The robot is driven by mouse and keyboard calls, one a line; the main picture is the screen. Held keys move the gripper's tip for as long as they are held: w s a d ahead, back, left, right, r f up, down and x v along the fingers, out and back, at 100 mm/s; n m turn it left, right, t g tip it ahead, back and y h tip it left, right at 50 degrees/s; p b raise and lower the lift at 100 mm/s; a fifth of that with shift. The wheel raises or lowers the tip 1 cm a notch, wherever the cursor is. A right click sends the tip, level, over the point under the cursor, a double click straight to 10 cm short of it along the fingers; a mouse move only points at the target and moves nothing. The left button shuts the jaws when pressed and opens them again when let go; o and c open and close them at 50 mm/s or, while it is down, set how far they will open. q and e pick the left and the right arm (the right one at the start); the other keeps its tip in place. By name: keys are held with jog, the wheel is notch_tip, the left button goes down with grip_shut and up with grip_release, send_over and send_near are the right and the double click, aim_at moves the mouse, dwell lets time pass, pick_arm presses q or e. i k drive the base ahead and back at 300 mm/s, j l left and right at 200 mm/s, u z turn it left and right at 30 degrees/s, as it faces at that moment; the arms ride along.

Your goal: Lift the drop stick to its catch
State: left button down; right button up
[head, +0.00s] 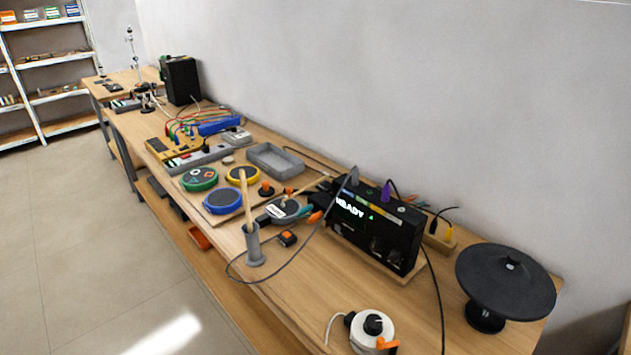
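In the head view a pale wooden stick (246,198), which looks like the drop stick, stands nearly upright in a grey tube holder (254,247) at the bench's front edge. The stick's lower end is hidden inside the holder. I cannot make out a catch at this size. Neither of my grippers shows in the view.
Behind the stick are round pads in green (199,178), yellow (242,174) and blue (222,200). A black box with a lit display (376,224) stands to the right, with a black disc on a stand (507,280) beyond. A cable loops around the holder.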

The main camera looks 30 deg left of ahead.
aim_at(289, 191)
jog(key=j, duration=1)
jog(key=i+j, duration=0.1)
jog(key=j, duration=0.9)
